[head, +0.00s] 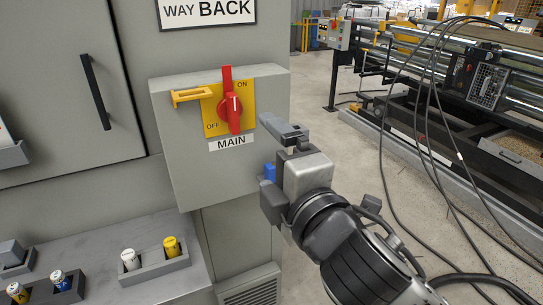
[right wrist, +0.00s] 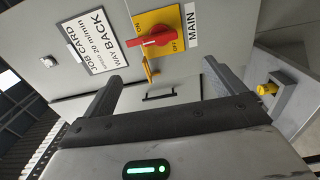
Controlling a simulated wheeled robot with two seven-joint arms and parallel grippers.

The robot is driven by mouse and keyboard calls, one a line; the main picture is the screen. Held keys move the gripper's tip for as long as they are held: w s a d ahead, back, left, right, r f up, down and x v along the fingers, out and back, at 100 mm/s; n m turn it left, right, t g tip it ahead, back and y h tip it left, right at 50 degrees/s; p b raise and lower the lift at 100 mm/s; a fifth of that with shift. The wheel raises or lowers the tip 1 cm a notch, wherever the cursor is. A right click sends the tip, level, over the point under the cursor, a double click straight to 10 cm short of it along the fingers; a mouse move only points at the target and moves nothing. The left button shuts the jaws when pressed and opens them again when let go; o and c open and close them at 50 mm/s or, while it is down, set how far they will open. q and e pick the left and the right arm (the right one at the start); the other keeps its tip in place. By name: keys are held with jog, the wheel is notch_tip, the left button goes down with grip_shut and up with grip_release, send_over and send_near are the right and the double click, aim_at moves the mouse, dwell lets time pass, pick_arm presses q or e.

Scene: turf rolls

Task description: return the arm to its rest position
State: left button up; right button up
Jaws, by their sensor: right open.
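My right gripper (head: 266,155) is open and empty, in front of the lower right part of the grey switch box (head: 185,150). Its two fingers are spread apart and it appears clear of the switch. The right wrist view shows the same open jaws (right wrist: 162,72) with nothing between them. The red rotary handle (head: 232,108) sits on a yellow ON/OFF plate (head: 212,112), standing roughly upright; it also shows in the right wrist view (right wrist: 157,38). A MAIN label (head: 231,143) is under it. My left gripper is not in view.
A yellow hasp (head: 190,96) juts from the switch box. Below left, a ledge holds a tray (head: 150,272) with white and yellow cylinders. Black cables (head: 425,110) hang at right before a roller machine (head: 480,75). Open floor (head: 350,160) lies between.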

jog(key=shift+w, duration=0.1)
jog(key=d+f+m+g+h, duration=0.1)
jog(key=d+f+m+g, duration=0.1)
jog(key=f+m, duration=0.5)
jog(key=d+f+m+g+h, duration=0.1)
jog(key=d+f+m, duration=0.15)
jog(key=f, duration=0.95)
jog(key=s+d+f+m+g+h, duration=0.1)
jog(key=s+d+f+m, duration=0.4)
jog(key=f, duration=0.5)
jog(key=s+d+f+m+g+h, duration=0.1)
jog(key=s+d+f+m+g, duration=0.1)
jog(key=s+d+f+m, duration=0.3)
jog(key=s+f, duration=0.4)
jog(key=f, duration=0.1)
jog(key=shift+d+f+m+h, duration=0.3)
jog(key=shift+m+h, duration=0.05)
jog(key=shift+h, duration=0.05)
jog(key=shift+s, duration=0.1)
